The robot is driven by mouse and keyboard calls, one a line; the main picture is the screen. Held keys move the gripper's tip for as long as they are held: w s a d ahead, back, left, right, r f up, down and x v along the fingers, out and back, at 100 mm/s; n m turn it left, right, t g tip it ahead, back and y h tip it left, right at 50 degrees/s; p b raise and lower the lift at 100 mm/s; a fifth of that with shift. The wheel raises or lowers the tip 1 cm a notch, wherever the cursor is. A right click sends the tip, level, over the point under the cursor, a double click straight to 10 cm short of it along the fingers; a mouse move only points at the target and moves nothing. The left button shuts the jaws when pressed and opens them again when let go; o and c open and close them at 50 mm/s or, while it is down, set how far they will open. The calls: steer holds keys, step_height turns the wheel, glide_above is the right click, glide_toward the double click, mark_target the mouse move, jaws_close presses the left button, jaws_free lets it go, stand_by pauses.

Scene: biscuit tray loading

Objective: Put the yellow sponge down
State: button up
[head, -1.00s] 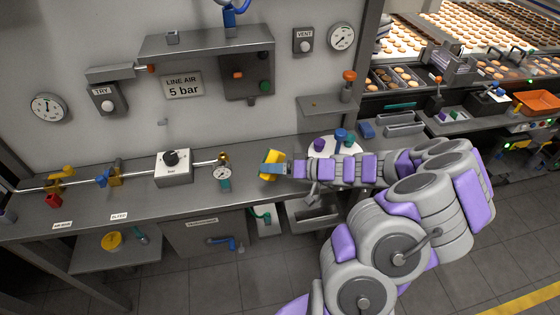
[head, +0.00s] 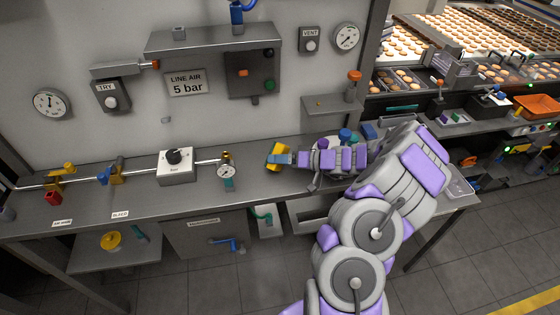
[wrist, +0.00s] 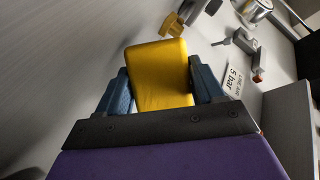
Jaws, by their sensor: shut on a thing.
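The yellow sponge (head: 275,158) is held at the end of my arm, over the rear right part of the grey bench (head: 130,200). In the wrist view the sponge (wrist: 160,75) sits between the two blue fingers of my gripper (wrist: 162,92), which is shut on it. My gripper (head: 284,159) points left in the head view. The sponge's far end is free. I cannot tell whether its underside touches the bench.
A small gauge (head: 226,171) with a brass fitting stands left of the sponge, and a white regulator box (head: 176,166) is further left. A grey shelf (head: 330,105) juts from the wall at the right.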

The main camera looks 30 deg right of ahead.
steer(key=o, duration=0.6)
steer(key=d, duration=0.3)
steer(key=shift+f, duration=0.2)
steer(key=shift+o, duration=0.3)
steer(key=shift+a+r, duration=0.1)
steer(key=shift+a, duration=1.25)
steer(key=v, duration=0.5)
steer(key=w+d+p+v, duration=0.1)
steer(key=v, duration=0.1)
steer(key=shift+s+d, duration=0.2)
steer(key=shift+s, duration=0.3)
steer(key=shift+s+a, duration=0.25)
steer(key=s+a+r+n+g+y, duration=0.25)
steer(key=a+r+g, duration=0.5)
steer(key=a, duration=0.75)
steer(key=s+a+r+n+g+h, duration=0.25)
steer(key=s+a+r, duration=0.35)
steer(key=s+a, duration=0.4)
steer(key=s+d+m+g+h, duration=0.2)
steer(key=s+h, duration=0.8)
steer(key=s, duration=1.1)
steer(key=shift+s+d+r+m, duration=0.2)
steer(key=shift+d+m, duration=0.5)
steer(key=shift+m, duration=0.4)
